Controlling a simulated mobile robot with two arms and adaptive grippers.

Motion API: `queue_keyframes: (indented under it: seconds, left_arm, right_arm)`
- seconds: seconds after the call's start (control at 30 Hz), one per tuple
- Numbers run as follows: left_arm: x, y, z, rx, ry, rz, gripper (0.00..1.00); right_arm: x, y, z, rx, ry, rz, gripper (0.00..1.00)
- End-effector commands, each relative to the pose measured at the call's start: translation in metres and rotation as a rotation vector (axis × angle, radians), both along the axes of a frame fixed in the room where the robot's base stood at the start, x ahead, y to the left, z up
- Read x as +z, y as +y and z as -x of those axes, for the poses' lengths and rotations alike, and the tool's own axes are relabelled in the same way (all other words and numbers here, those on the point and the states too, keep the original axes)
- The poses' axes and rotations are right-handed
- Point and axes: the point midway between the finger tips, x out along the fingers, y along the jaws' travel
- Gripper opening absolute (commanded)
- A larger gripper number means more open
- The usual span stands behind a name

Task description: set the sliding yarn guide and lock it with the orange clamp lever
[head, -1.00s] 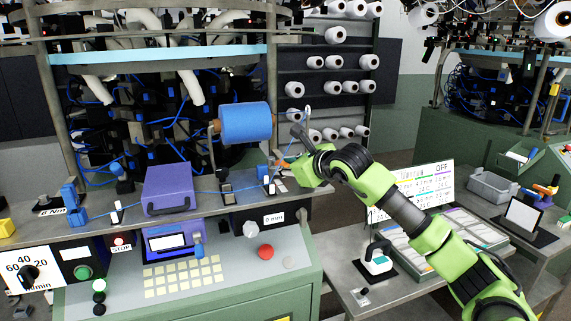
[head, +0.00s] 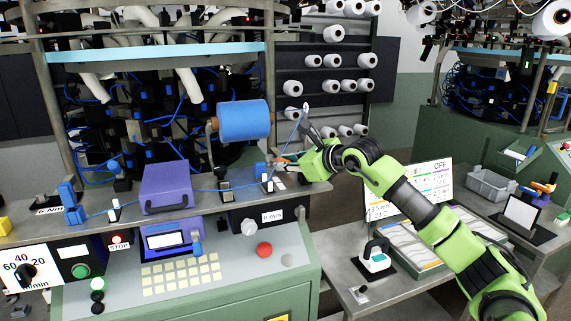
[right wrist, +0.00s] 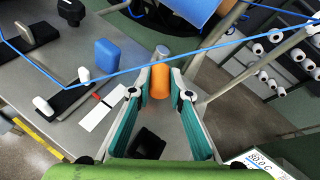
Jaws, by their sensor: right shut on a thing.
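The orange clamp lever (right wrist: 159,82) is a short orange cylinder with a grey metal end. It stands between the fingertips of my right gripper (right wrist: 157,90), which is shut on it. In the head view the right gripper (head: 292,164) is at the right end of the machine's shelf and mostly hides the lever. A blue block (right wrist: 108,56) and a dark bar with a white peg (right wrist: 43,105), which look like the yarn guide, are left of the gripper. A white strip with a red mark (right wrist: 101,107) lies beside them. My left gripper is not in view.
A blue yarn (right wrist: 150,68) crosses close above the fingers. A blue yarn cone (head: 244,120) hangs above the shelf. A purple box (head: 167,187) stands to the left. A "0 mm" label (head: 271,216) is on the front. A side table (head: 335,245) is at right.

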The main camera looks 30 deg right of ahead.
Motion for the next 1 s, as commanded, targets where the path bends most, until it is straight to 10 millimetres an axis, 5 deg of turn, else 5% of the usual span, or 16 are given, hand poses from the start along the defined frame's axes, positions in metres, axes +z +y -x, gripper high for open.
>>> queue_keyframes:
  seconds: [0.13,0.17,0.57,1.0]
  left_arm:
    - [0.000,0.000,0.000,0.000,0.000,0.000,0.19]
    - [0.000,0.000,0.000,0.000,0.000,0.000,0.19]
    - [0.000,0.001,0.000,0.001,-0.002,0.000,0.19]
    - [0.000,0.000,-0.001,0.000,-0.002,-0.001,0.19]
  right_arm:
    - [0.000,0.001,0.000,0.001,0.000,-0.001,0.00]
    - [0.000,0.001,0.000,0.001,0.000,-0.001,0.25]
    - [0.002,-0.002,0.006,-0.002,-0.001,0.001,0.25]
    - [0.024,-0.012,0.070,-0.007,0.005,0.002,0.25]
